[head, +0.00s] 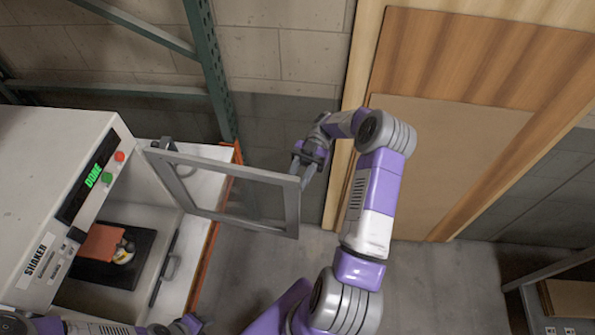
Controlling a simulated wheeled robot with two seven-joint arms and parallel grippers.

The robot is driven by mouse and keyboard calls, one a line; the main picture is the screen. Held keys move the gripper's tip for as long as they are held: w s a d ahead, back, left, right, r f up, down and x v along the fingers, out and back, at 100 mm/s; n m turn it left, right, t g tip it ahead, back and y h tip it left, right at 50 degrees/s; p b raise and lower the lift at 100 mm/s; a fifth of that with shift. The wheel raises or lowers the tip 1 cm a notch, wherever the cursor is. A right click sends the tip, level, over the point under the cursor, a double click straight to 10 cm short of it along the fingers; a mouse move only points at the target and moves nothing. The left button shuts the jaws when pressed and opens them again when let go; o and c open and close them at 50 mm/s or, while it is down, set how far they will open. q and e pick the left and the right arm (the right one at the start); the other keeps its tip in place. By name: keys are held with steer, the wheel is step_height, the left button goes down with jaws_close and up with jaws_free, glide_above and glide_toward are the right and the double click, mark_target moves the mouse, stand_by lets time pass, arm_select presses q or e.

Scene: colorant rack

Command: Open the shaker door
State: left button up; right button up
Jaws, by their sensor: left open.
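The shaker (40,190) is the white box at the left of the head view. Its display reads DONE in green. Its door (232,212), a grey frame with a clear pane, stands swung wide open, out to the right of the box. My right gripper (307,170) is at the door's outer upper corner, by its free edge; whether its fingers are closed on the door is too small to tell. My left gripper (192,323) is open at the bottom edge, below the shaker's opening, and partly cut off.
Inside the shaker, a dark tray (90,272) holds a reddish-brown block (102,242) and a small round can (124,254). A green metal rack (208,70) stands behind. A shelf (565,295) is at lower right. Floor between is clear.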

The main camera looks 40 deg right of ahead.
steer(key=shift+r, duration=0.75)
steer(key=shift+w, duration=0.1)
